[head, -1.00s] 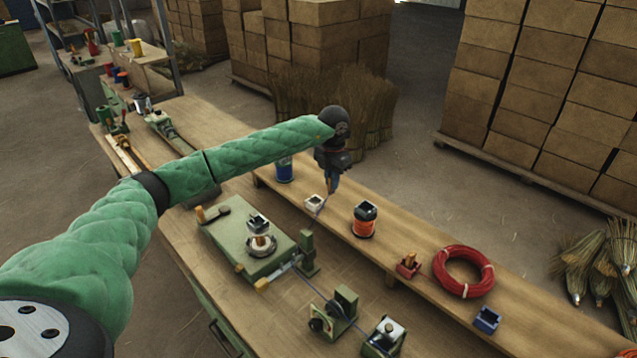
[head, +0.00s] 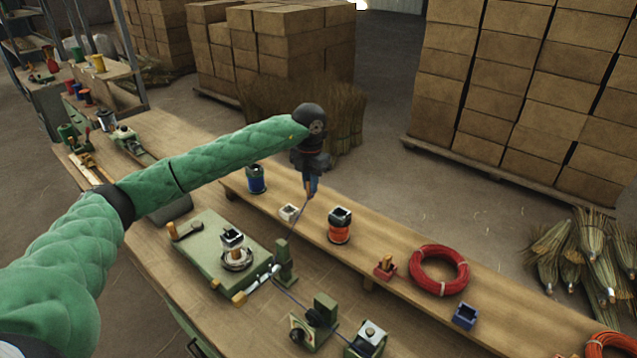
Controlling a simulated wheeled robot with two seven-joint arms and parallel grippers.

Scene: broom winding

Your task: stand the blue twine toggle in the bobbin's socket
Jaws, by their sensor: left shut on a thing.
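The blue twine toggle (head: 312,186) is in my left gripper (head: 312,178), which is shut on it. The gripper points down and holds it above the raised back shelf, behind the white socket block (head: 289,212). A thin grey-blue twine runs from the toggle down toward the green winder. The bobbin (head: 236,259) stands on the winder's green plate (head: 207,254), with a dark square socket (head: 232,238) on top. The socket looks empty. The toggle is well apart from the bobbin, up and to its right. My right gripper is out of view.
A green post (head: 286,265) and green twine guides (head: 314,323) stand right of the winder.

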